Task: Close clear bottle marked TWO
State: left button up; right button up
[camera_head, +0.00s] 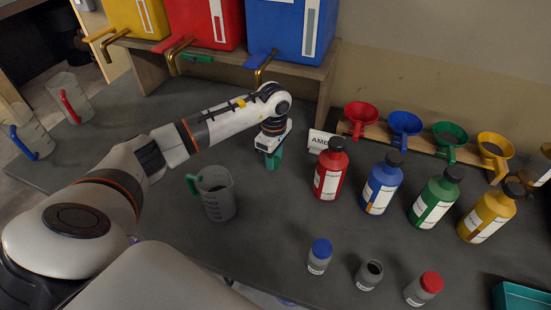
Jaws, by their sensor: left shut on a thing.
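Three small clear bottles stand at the front of the table. The left one (317,264) has a blue cap and the right one (418,294) a red cap. The middle bottle (366,281) has a dark top and shows no coloured cap. Their labels are too small to read, so I cannot tell which is marked TWO. My left gripper (273,158) is above the table behind these bottles, between the grey jug and the red bottle. It is shut on a small green thing, mostly hidden by the gripper. My right gripper is not in view.
A grey jug (219,203) with a green handle stands left of the gripper. Red (328,176), blue (380,190), green (434,204) and yellow (485,218) bottles stand in a row, with funnels behind. A teal tray (520,299) is at front right.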

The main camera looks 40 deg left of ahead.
aim_at(370, 273)
jog(key=k+l, duration=0.3)
jog(key=k, duration=0.15)
jog(key=k+l+z, duration=0.1)
jog(key=k+l, duration=0.2)
jog(key=k, duration=0.15)
